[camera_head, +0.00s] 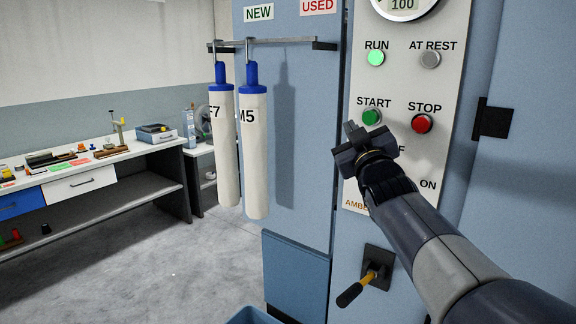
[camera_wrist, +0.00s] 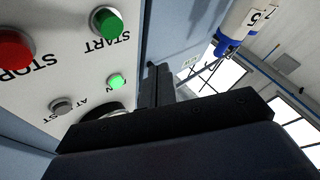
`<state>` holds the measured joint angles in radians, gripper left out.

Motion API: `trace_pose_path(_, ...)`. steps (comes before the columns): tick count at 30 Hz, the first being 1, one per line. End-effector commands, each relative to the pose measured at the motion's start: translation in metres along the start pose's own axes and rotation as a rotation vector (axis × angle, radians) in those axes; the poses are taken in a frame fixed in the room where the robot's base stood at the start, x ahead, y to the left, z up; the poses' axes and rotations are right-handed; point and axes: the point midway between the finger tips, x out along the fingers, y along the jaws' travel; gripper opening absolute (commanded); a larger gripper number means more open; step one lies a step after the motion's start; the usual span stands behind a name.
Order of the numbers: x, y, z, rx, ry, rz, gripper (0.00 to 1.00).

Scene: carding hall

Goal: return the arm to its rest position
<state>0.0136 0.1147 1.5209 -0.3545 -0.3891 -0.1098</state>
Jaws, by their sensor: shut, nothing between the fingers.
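My gripper (camera_head: 353,130) is in front of the pale control panel (camera_head: 410,75), just below and left of the green START button (camera_head: 371,117). My arm reaches up to it from the lower right of the head view. The gripper is shut and empty; in the wrist view its fingers (camera_wrist: 157,86) are together. I cannot tell whether it touches the panel. The RUN lamp (camera_head: 376,58) glows green and the AT REST lamp (camera_head: 430,60) is grey. My gripper and arm hide part of the lower panel and its labels.
The red STOP button (camera_head: 422,123) is right of the gripper. A lever (camera_head: 358,287) sticks out below the panel. Two white bags (camera_head: 226,150) (camera_head: 255,160) with blue tops hang from a rail at left. A cluttered workbench (camera_head: 95,150) stands far left, with open floor between.

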Motion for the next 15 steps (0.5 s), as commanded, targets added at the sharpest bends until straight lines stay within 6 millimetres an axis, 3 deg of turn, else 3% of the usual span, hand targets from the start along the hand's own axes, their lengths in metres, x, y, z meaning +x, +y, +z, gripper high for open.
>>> trace_pose_path(15,-0.0086,-0.0056,-0.0067,0.001,0.0,-0.001,0.0)
